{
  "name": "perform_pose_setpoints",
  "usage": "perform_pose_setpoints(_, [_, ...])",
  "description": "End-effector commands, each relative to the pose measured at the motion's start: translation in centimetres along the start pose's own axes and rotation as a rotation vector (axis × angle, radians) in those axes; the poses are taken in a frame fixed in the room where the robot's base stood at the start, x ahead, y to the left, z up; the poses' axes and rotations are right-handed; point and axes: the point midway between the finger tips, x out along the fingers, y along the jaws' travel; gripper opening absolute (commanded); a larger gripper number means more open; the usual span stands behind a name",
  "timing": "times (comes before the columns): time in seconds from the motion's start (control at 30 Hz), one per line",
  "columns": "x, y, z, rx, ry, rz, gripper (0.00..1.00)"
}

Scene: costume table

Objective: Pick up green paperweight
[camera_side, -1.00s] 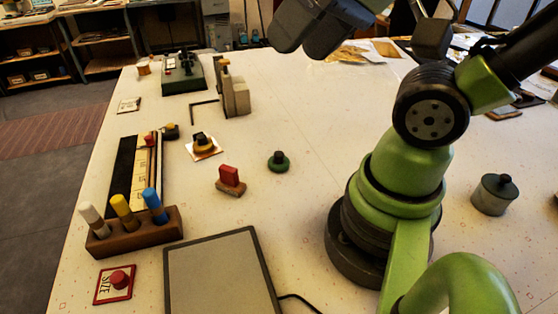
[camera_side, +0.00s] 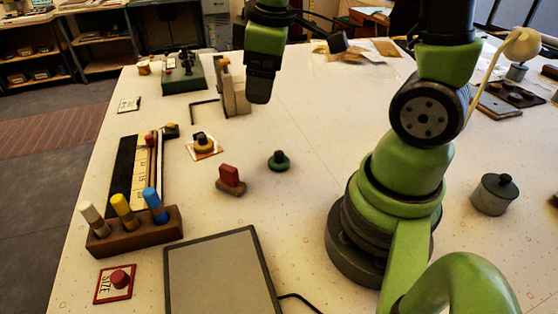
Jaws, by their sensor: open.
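The green paperweight (camera_side: 278,164) is a small round green disc with a black knob on top. It stands upright on the white table, near the middle of the side view. My gripper (camera_side: 258,98) hangs pointing down, above and behind the paperweight in the picture, apart from it. The gripper is open, and nothing shows between its dark fingers. The gap between the fingertips is hard to make out from this side.
A grey flat pad (camera_side: 222,280) lies in front. The table right of the paperweight is clear.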

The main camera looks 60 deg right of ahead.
Motion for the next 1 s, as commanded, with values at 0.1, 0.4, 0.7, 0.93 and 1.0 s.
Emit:
perform_pose_setpoints(0.1, [4.6, 1.6, 0.4, -0.205, -0.111, -0.038, 0.83])
perform_pose_setpoints(0.4, [11.8, 3.0, 2.3, -0.556, -0.23, -0.145, 0.83])
perform_pose_setpoints(0.7, [15.6, 2.8, 3.5, -0.595, -0.24, -0.162, 0.83])
perform_pose_setpoints(0.93, [17.3, 2.7, 4.1, -0.593, -0.238, -0.159, 0.83])
perform_pose_setpoints(1.0, [18.1, 2.7, 4.5, -0.593, -0.239, -0.161, 0.83])
